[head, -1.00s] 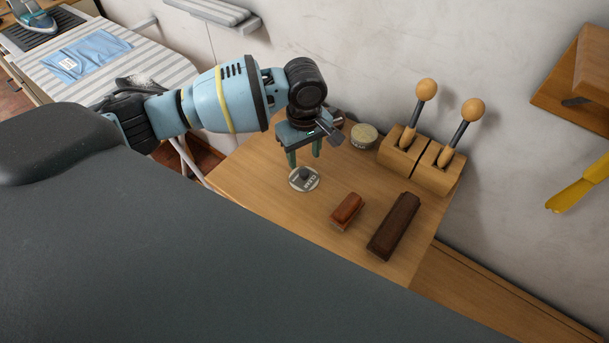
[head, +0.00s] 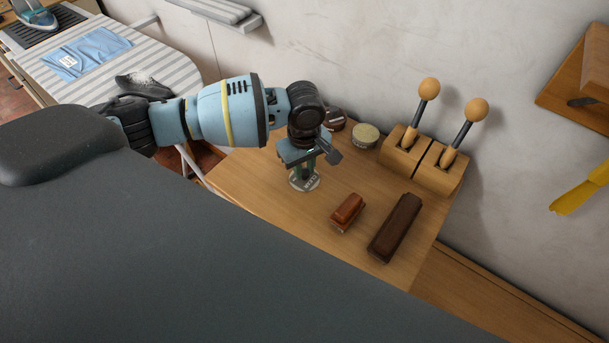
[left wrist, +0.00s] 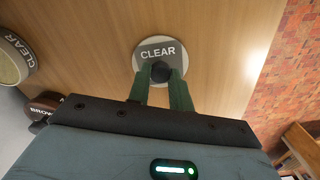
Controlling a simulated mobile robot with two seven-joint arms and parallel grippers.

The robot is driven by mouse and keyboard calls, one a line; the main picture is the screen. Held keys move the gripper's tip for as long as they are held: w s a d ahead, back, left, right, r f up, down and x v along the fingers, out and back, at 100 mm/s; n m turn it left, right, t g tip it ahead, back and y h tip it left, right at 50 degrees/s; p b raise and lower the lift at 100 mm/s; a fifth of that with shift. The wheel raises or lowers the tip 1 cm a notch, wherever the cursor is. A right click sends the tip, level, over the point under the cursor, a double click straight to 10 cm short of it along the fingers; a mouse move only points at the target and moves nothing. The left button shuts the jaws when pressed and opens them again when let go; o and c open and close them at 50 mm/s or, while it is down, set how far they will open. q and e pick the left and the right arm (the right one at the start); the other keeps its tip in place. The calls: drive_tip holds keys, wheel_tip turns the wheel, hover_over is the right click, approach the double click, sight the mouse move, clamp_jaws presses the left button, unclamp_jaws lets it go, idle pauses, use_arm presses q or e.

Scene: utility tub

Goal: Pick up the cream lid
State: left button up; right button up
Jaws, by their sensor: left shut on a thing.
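The cream lid (head: 306,184) is a pale round disc with a grey label reading CLEAR and a dark knob in its middle. It lies flat on the wooden table, and it also shows in the left wrist view (left wrist: 158,43). My left gripper (head: 303,172) points down over it. In the left wrist view, its green fingers (left wrist: 162,75) are shut on the lid's dark knob. Part of the lid is hidden behind the fingers. My right gripper is not in view.
An open tin marked CLEAR (head: 365,136) stands behind the lid, with a brown tin (head: 335,119) beside it. A wooden block with two ball-topped levers (head: 421,163) stands at the back right. A reddish brush (head: 347,212) and a dark brown block (head: 395,228) lie to the right.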

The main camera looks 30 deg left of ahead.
sight(305, 171)
use_arm(q)
drive_tip(key=shift+r, duration=0.1)
clamp_jaws()
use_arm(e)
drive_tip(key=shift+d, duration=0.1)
